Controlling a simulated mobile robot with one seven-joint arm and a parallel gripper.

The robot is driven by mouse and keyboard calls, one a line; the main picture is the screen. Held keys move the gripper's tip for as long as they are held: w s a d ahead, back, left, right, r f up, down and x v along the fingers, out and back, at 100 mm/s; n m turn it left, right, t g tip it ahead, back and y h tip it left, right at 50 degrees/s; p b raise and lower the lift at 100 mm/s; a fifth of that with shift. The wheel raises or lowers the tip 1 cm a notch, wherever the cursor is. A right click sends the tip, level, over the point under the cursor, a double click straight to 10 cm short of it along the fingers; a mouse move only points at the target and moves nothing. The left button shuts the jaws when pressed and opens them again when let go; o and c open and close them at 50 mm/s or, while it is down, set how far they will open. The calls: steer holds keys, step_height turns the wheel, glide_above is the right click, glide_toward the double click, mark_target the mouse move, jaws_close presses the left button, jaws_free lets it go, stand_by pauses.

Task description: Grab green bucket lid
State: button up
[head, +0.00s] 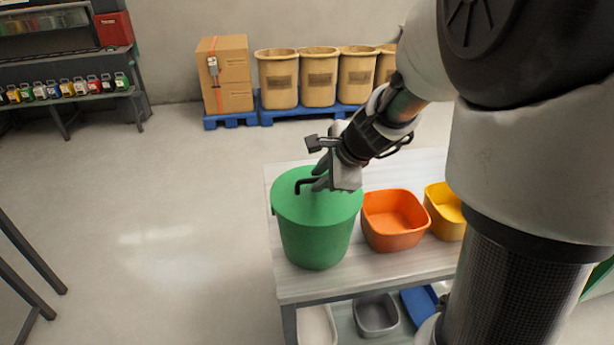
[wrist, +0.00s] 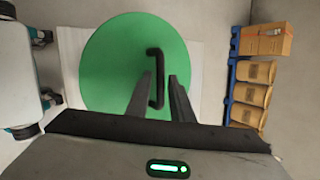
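A green bucket (head: 316,240) stands on the left part of a light table, with its round green lid (head: 325,207) on top. The lid carries a black bar handle (head: 304,185); the handle (wrist: 155,62) also shows in the wrist view, upright in the middle of the green lid (wrist: 115,60). My gripper (head: 319,178) is over the lid at the handle. In the wrist view my gripper (wrist: 155,88) is open, with one finger on each side of the handle's lower part. I cannot tell whether the fingers touch the handle.
An orange bin (head: 394,220) stands close to the right of the bucket, and a yellow bin (head: 445,211) beyond it. A grey bin (head: 376,314) sits on the lower shelf. Boxes (head: 226,75) and tan barrels stand on blue pallets behind.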

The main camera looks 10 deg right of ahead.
jaws_close()
steer(key=shift+s+f, duration=0.1)
